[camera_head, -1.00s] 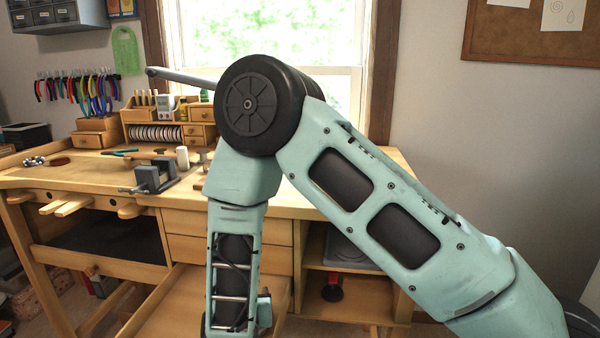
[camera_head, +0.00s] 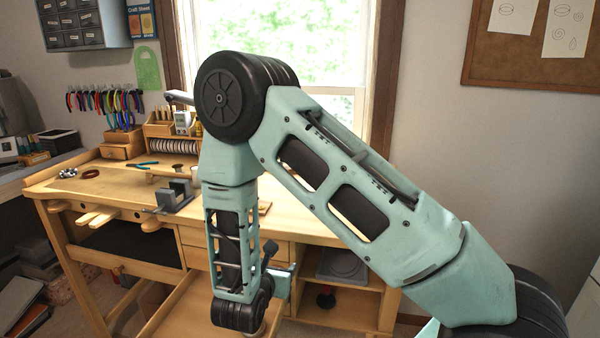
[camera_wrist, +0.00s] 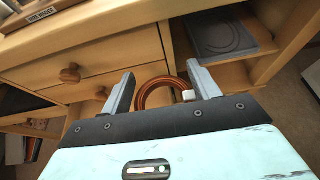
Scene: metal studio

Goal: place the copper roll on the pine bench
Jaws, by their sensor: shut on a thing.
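In the wrist view my gripper (camera_wrist: 158,92) is shut on the copper roll (camera_wrist: 150,84), a coil of copper-coloured wire with a small pale tag. The roll sits between the two grey fingers, and its lower part is hidden by my gripper body. In the head view the pine bench (camera_head: 110,180) stands in front of the window, its top partly hidden by my arm. The gripper is in front of the bench's drawers and below its top. The roll is not visible in the head view.
A small vise (camera_head: 176,196) stands on the bench top. A coil and tools lie to its left, and a wooden organizer (camera_head: 172,145) stands at the back. An open drawer (camera_head: 180,315) juts from the front. A grey slab (camera_wrist: 225,38) lies on a shelf.

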